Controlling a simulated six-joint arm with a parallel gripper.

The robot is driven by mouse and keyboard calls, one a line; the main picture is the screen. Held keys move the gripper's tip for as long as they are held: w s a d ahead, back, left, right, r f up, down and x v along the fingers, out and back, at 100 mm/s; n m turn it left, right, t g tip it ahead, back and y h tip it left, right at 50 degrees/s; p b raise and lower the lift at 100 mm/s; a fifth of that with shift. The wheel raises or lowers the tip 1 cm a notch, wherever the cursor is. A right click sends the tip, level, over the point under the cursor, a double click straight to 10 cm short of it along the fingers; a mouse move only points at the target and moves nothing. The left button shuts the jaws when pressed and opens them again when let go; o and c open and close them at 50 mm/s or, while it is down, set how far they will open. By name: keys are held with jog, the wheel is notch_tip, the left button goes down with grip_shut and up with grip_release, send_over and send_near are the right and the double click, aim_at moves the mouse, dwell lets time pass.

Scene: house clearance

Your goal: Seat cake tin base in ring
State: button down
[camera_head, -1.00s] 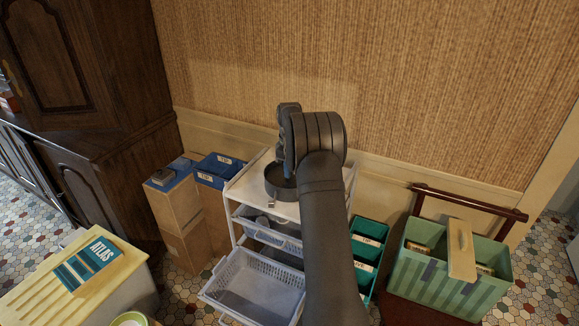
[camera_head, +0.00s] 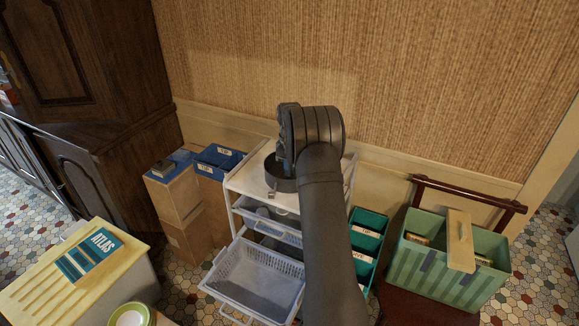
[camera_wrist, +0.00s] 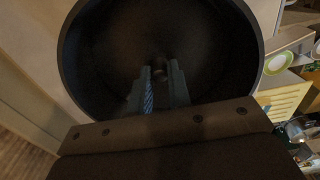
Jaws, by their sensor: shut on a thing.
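The dark round cake tin ring (camera_head: 281,184) stands on the white top of a drawer cart, with a small clasp on its near side. In the wrist view the ring's dark wall (camera_wrist: 248,40) surrounds a dark round floor, which looks like the base (camera_wrist: 115,55). My gripper (camera_head: 286,172) points down over the ring. In the wrist view its two fingers (camera_wrist: 159,88) are shut on a small knob-like part near the middle. The wrist housing hides the near part of the ring. I cannot tell whether the base is level or touching the ring.
The white cart (camera_head: 240,180) has pulled-out basket drawers (camera_head: 255,278) below. Blue bins (camera_head: 217,160) and cardboard boxes (camera_head: 172,195) stand left, teal bins (camera_head: 366,245) and a green striped crate (camera_head: 440,265) right. The wall is close behind. My arm hides part of the cart's right side.

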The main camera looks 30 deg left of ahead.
jog(key=shift+f, duration=0.1)
jog(key=c, duration=1.3)
grip_release()
jog(key=shift+o, duration=0.2)
jog(key=shift+r, duration=2.55)
notch_tip(320, 180, up, 17)
jog(key=shift+r, duration=0.2)
